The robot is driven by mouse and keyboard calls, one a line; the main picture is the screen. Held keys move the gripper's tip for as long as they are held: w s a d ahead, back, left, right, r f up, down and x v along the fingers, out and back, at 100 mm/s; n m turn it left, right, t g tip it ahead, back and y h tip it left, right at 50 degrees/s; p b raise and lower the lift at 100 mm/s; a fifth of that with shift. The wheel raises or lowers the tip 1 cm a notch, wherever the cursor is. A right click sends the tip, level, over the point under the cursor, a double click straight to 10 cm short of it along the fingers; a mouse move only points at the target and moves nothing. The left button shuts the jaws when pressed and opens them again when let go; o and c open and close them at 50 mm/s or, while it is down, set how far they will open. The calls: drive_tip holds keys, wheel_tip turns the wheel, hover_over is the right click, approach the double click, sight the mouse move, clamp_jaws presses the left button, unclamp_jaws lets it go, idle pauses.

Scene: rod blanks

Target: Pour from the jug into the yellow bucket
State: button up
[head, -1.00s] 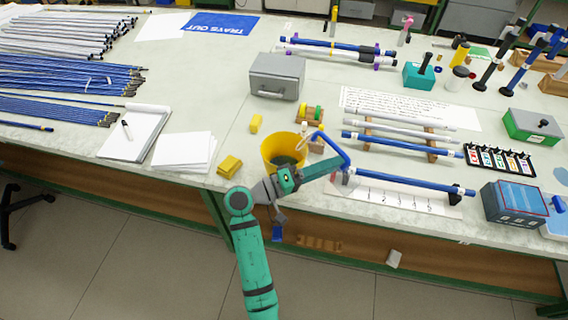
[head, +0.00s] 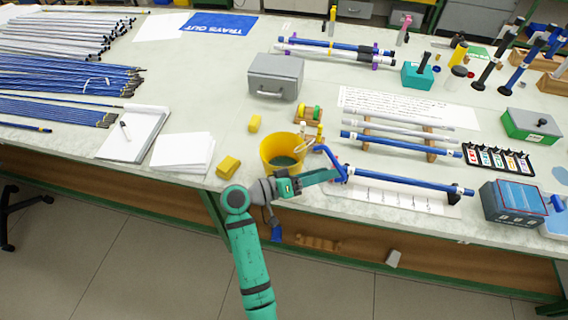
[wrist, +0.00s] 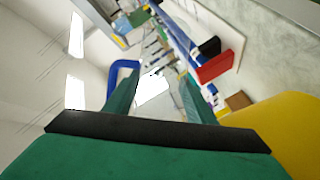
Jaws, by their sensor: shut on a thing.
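The yellow bucket (head: 269,159) stands near the table's front edge, with something grey-green inside. It fills the lower right of the wrist view (wrist: 285,125). My gripper (head: 335,175) is just right of the bucket's front, with its fingers pointing right. It is shut on the jug, whose blue handle (head: 332,160) slants up and left from the fingertips. The blue handle also shows beyond my fingers in the wrist view (wrist: 121,68). The jug's body looks pale or clear, and its outline and exact tilt are hard to make out. I cannot see any stream.
A blue rod (head: 410,184) lies just right of my gripper, with more rods on a wooden rack (head: 432,150) behind. A yellow block (head: 229,167) and white paper (head: 180,153) lie left of the bucket. A grey metal box (head: 274,76) stands behind it.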

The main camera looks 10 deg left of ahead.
drive_tip(key=shift+a+f+m+y, duration=0.15)
drive_tip(key=shift+f+m+y, duration=0.15)
drive_tip(key=shift+f+m, duration=0.2)
drive_tip(key=shift+w+a+m+y, duration=0.2)
drive_tip(key=shift+m+y, duration=0.1)
drive_tip(key=shift+m, duration=0.25)
drive_tip(key=shift+w+a+m+y, duration=0.2)
drive_tip(key=shift+m+y, duration=0.1)
drive_tip(key=shift+m, duration=0.25)
drive_tip(key=shift+w, duration=0.1)
drive_tip(key=shift+w+a+f+m+y, duration=0.15)
drive_tip(key=shift+w+a+m+y, duration=0.1)
drive_tip(key=shift+a+m+y, duration=0.2)
drive_tip(key=shift+w+a+f+m+y, duration=0.15)
drive_tip(key=shift+w+a+m+y, duration=0.15)
drive_tip(key=shift+m, duration=0.25)
drive_tip(key=shift+s, duration=0.15)
